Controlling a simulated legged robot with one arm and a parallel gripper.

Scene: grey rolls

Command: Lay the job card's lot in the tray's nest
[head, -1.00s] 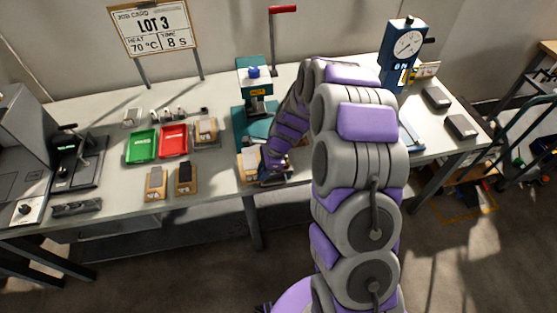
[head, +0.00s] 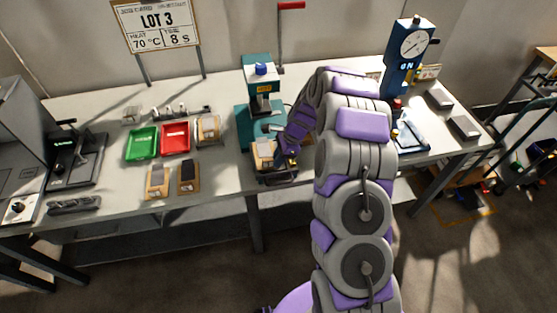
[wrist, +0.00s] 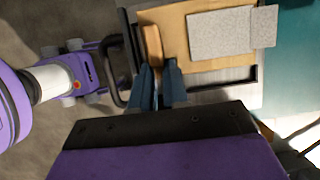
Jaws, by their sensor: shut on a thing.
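My gripper (wrist: 159,70) is shut on the upright wooden tab (wrist: 152,45) of a tan board (wrist: 215,64). A pale grey speckled slab (wrist: 222,34) lies on this board; a piece of it overhangs on the right. The board is over or in the tray (wrist: 125,50), whose metal rim and dark handle show around it. I cannot tell whether it sits fully down in the nest. In the head view the board (head: 263,148) is partly hidden by my gripper (head: 283,161), in front of the teal press.
The teal press (head: 246,130) stands behind the tray. Left are a green bin (head: 141,144), a red bin (head: 176,138) and other lot boards (head: 158,181) (head: 189,176) (head: 208,130). A blue dial gauge (head: 405,60) stands right.

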